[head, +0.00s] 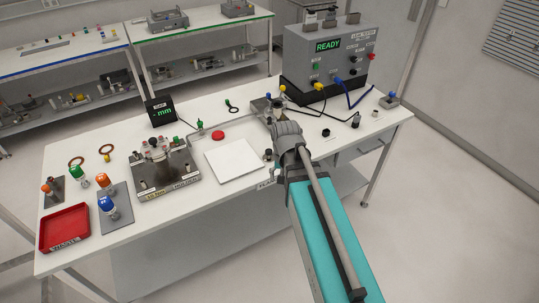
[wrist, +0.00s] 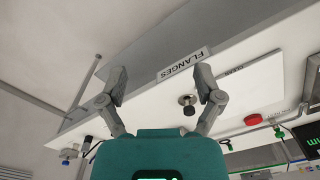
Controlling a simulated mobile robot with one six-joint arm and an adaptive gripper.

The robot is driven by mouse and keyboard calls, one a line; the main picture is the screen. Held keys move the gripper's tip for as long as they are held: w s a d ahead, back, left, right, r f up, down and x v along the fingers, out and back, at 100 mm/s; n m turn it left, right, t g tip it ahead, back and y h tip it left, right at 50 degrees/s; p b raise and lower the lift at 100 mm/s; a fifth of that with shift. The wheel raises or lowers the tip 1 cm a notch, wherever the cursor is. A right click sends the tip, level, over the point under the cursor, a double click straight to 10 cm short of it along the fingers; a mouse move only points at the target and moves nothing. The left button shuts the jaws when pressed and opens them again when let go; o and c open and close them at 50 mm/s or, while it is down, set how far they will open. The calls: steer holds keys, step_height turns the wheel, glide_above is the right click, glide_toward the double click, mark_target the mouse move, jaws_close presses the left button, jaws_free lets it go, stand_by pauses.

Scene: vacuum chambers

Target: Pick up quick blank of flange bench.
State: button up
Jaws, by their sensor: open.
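The flange bench (head: 225,185) is a white table with a FLANGES label (wrist: 183,65) on its front edge, seen upside down in the wrist view. A small part with a metal top and black body (wrist: 187,103) stands on the bench beside the white mat (wrist: 245,88); it looks like the quick blank, but I cannot be sure. In the head view it shows as a small dark part (head: 268,154) left of my wrist. My gripper (wrist: 162,80) is open and empty. Its fingers are spread above the bench edge, with the part between them in the picture, nearer the right finger.
A grey tester reading READY (head: 328,62) stands at the back right with cables. A metal fixture (head: 158,168), a red tray (head: 65,229) and several coloured-top parts are on the left. A red disc (head: 218,135) lies behind the mat. Small black parts (head: 325,132) sit right of my arm.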

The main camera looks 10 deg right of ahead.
steer(key=w+r+m+p, duration=0.1)
steer(key=w+m, duration=0.8)
steer(key=w, duration=0.6)
steer(key=m, duration=0.7)
glide_above(269, 150)
steer(key=shift+w+d+r+m+p, duration=0.2)
steer(key=shift+d+r+m+p, duration=0.1)
steer(key=shift+r+p, duration=0.1)
steer(key=shift+f, duration=0.1)
step_height(269, 150, down, 8)
steer(key=b, duration=0.8)
steer(key=shift+a+f+b, duration=0.1)
steer(key=shift+f+b, duration=0.1)
steer(key=shift+b, duration=0.2)
steer(key=shift+s+f, duration=0.1)
steer(key=f+b, duration=0.3)
steer(key=shift+s+a+f+b, duration=0.2)
steer(key=shift+a+b, duration=0.1)
steer(key=shift+f+b, duration=0.8)
